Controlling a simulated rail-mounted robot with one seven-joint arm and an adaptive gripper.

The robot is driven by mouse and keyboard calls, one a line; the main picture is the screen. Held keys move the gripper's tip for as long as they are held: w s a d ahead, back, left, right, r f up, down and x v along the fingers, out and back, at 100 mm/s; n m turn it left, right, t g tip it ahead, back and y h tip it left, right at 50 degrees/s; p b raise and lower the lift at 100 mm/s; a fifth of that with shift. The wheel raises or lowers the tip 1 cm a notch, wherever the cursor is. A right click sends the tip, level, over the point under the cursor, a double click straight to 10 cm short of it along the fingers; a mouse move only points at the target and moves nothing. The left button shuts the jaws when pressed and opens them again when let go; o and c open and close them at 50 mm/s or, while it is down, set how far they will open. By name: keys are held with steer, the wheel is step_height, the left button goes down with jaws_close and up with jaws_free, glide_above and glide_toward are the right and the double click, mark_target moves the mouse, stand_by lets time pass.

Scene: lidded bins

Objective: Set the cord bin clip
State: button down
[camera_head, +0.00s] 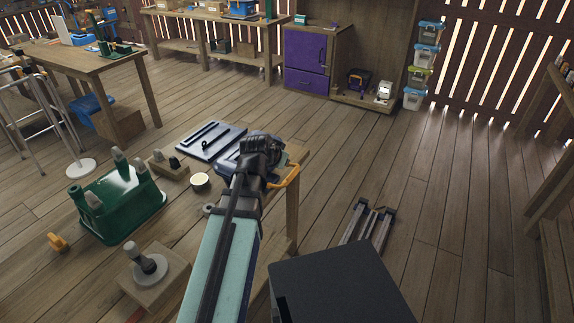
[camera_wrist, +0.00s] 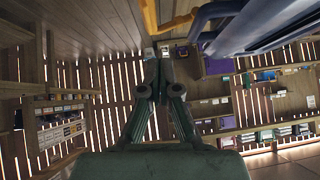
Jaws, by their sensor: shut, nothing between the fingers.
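The cord bin seems to be the blue bin (camera_head: 232,168) at the left end of a wooden table, largely hidden behind my arm in the head view. An orange clip (camera_head: 287,178) sticks out on its right side. In the wrist view, a blue bin part (camera_wrist: 270,25) fills the upper right, with an orange bar (camera_wrist: 150,18) left of it. My gripper (camera_wrist: 158,62) is shut and empty, its fingertips together below the orange bar in the picture. I cannot tell whether they touch it. In the head view my arm hides the fingertips.
A dark blue panel with a handle (camera_head: 207,141) lies behind the bin. A dark rail-like object (camera_head: 370,224) lies on the floor at right.

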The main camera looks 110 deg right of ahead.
steer(key=v, duration=0.6)
steer(key=shift+b, duration=0.35)
steer(key=shift+a, duration=0.15)
